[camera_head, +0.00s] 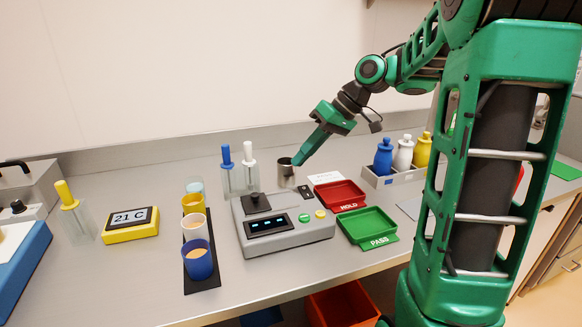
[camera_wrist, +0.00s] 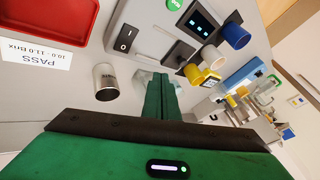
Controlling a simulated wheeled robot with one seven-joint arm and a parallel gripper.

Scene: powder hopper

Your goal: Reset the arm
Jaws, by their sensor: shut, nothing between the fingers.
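My gripper (camera_head: 299,160) is at the end of my green arm, above the counter behind the grey device with the display. Its fingers are shut with nothing between them, and they also show shut in the wrist view (camera_wrist: 161,82). In the head view the fingertips appear close to a metal cup (camera_head: 286,173). In the wrist view the cup (camera_wrist: 105,82) stands to the left of the fingers, apart from them.
The grey device (camera_head: 290,236) stands mid-counter. Red HOLD tray (camera_head: 340,192) and green PASS tray (camera_head: 368,224) are to its right, several cups including a blue one (camera_head: 199,262) to its left. A bottle rack (camera_head: 395,179) stands at back right.

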